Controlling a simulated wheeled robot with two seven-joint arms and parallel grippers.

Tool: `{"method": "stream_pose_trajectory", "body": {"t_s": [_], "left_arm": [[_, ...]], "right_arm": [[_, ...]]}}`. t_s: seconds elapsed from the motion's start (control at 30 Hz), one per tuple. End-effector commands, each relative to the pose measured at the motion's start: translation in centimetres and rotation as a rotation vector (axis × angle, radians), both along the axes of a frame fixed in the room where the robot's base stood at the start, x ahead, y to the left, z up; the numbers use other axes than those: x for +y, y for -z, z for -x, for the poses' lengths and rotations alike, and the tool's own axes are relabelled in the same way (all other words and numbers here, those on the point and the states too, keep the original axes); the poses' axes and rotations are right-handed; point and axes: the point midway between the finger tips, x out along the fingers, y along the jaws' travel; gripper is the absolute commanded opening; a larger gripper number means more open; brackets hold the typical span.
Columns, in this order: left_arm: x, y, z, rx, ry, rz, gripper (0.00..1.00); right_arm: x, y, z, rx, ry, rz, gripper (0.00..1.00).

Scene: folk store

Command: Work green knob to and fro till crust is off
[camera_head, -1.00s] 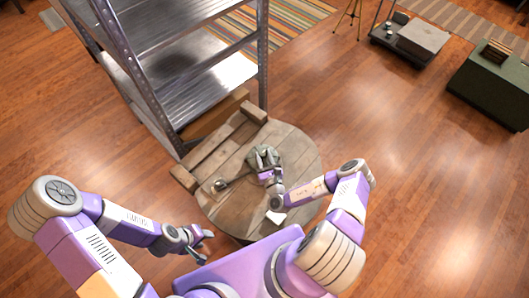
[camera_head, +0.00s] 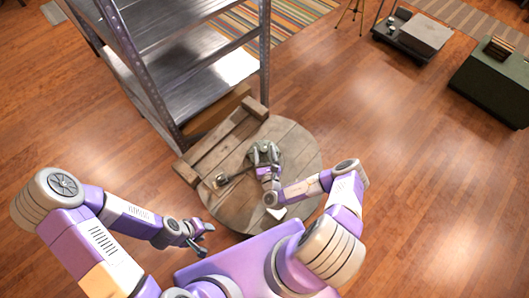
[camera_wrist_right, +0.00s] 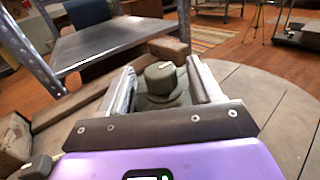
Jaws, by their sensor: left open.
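A dull grey-green knob (camera_wrist_right: 160,76) with a flat top stands on a wider body of the same colour, on the round wooden table. It also shows in the head view (camera_head: 264,147). My right gripper (camera_head: 265,157) reaches over the table at the knob. In the right wrist view its two fingers (camera_wrist_right: 160,80) stand on either side of the knob, with a narrow gap visible at each side. Crust cannot be made out on the knob. My left gripper (camera_head: 205,241) is open and empty, in front of the table's left edge.
The round table (camera_head: 301,165) carries wooden beams (camera_head: 215,146) along its back left and a small grey piece (camera_head: 221,180) at its left. A white piece (camera_head: 276,213) lies near the front edge. A metal shelf (camera_head: 190,75) stands behind.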

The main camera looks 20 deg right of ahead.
Motion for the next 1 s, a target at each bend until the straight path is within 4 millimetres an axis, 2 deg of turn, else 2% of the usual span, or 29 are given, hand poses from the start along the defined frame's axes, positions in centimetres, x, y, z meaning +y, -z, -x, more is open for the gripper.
{"method": "stream_pose_trajectory", "body": {"t_s": [0.27, 0.37, 0.7, 0.83, 1.0], "left_arm": [[0.0, 0.0, 0.0, 0.000, 0.000, 0.000, 0.43], [0.0, -0.1, 0.0, 0.000, 0.000, 0.000, 0.43], [0.0, -0.2, 0.0, 0.000, 0.000, 0.000, 0.43], [0.0, -0.2, 0.0, 0.000, 0.000, 0.000, 0.43], [0.0, -0.2, 0.0, 0.000, 0.000, 0.000, 0.43]], "right_arm": [[0.0, 0.0, 0.2, 0.000, 0.000, 0.000, 0.63], [0.3, 0.0, 1.0, 0.002, -0.001, -0.001, 0.63], [1.6, 0.0, 6.2, 0.002, 0.000, -0.001, 0.63], [1.8, 0.0, 7.2, 0.001, 0.001, 0.000, 0.63], [1.9, 0.0, 7.4, 0.000, 0.000, 0.000, 0.63]]}}
